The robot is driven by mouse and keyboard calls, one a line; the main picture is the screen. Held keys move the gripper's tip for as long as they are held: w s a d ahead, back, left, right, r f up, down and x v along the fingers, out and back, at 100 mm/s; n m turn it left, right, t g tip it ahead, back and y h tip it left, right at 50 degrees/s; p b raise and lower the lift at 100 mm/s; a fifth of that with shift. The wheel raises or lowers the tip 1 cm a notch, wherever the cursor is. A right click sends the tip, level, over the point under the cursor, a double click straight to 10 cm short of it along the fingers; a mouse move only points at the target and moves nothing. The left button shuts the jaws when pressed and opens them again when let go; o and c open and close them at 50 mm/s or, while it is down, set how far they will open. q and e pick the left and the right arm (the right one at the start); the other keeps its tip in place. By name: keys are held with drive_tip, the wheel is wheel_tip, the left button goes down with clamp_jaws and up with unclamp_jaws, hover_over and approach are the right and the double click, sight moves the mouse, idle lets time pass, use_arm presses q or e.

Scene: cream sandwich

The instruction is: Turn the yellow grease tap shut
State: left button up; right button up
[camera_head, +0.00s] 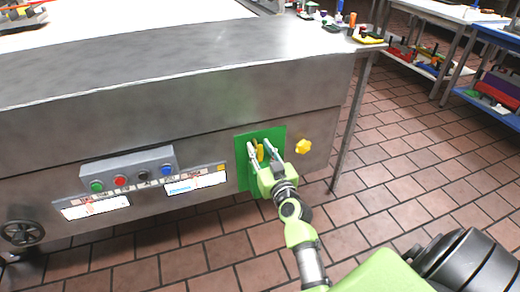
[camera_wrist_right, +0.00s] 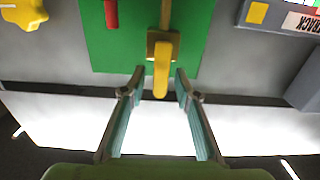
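The yellow grease tap (camera_head: 260,152) sits on a green panel (camera_head: 277,134) on the steel front of the counter. In the right wrist view its yellow handle (camera_wrist_right: 161,76) extends from a brownish-yellow square hub (camera_wrist_right: 153,40) toward my gripper. My right gripper (camera_head: 262,149) is in front of the panel, its fingers open. In the right wrist view the fingertips (camera_wrist_right: 159,72) are on either side of the handle, with a gap visible at each side. My left gripper is not in view.
A yellow star-shaped knob (camera_head: 303,146) is right of the panel. A grey control box (camera_head: 128,168) with coloured buttons is to the left, and a handwheel (camera_head: 21,233) is at lower left. A red bar (camera_wrist_right: 111,13) shows beside the tap. Tiled floor (camera_head: 400,165) is open at right.

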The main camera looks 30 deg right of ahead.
clamp_jaws()
